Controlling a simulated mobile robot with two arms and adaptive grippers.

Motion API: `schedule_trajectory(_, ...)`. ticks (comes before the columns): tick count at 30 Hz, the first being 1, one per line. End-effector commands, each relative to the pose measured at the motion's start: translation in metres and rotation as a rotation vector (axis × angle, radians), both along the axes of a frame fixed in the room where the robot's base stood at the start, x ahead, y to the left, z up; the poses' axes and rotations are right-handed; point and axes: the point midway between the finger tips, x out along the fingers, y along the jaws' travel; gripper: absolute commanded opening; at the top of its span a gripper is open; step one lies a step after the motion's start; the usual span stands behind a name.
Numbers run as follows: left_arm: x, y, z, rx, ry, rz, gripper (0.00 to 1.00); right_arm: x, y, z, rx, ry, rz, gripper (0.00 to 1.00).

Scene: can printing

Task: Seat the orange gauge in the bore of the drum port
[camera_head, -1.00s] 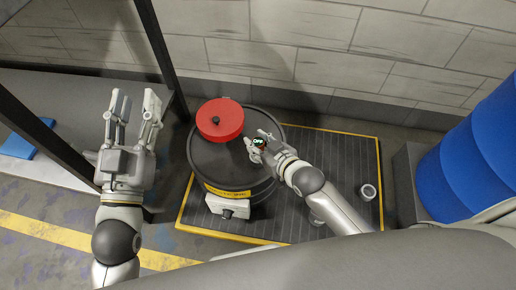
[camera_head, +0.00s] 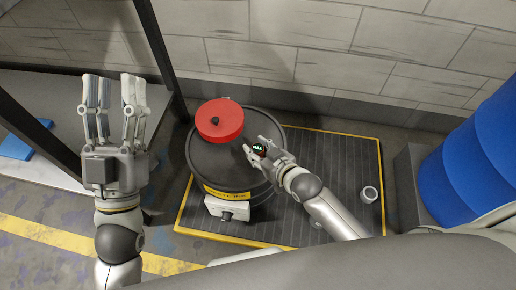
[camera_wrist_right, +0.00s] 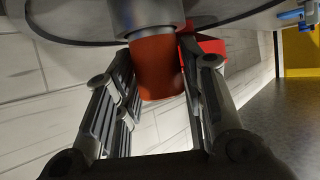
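The orange gauge (camera_wrist_right: 158,68) meets a grey collar, the drum port (camera_wrist_right: 155,14), in the right wrist view; how deep it sits in the bore is hidden. In the head view the gauge (camera_head: 258,150) shows a dark face with green text, seemingly "FULL". My right gripper (camera_head: 257,147) has its fingers on either side of the gauge. The drum (camera_head: 218,163) is dark with a yellow label. My left gripper (camera_head: 110,92) is open and empty, left of the drum.
A red round piece with a dark knob (camera_head: 219,121) lies on the drum top. The drum stands on a dark yellow-edged platform (camera_head: 320,170). A small grey cylinder (camera_head: 369,194) is at right, before a blue barrel (camera_head: 475,160). A black post (camera_head: 160,55) rises behind my left gripper.

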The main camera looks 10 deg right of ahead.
Motion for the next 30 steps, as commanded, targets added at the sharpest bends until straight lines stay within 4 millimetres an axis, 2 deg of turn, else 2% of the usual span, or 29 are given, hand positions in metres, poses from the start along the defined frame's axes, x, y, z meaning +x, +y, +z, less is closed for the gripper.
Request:
schedule_trajectory(3,0.0,0.0,0.0,0.0,0.001,0.0,0.4,0.0,0.0,0.0,0.0,0.0,0.0,0.53)
schedule_trajectory(16,0.005,-0.001,-0.004,0.01,0.039,0.001,0.4,-0.003,-0.001,0.005,-0.001,0.002,0.0,0.53)
schedule_trajectory(23,0.022,-0.001,-0.032,0.061,0.217,0.011,0.4,-0.02,-0.008,0.014,-0.001,0.002,0.0,0.53)
schedule_trajectory(30,0.034,0.001,-0.07,0.119,0.43,0.024,0.4,-0.041,-0.017,0.025,-0.001,0.003,0.0,0.53)
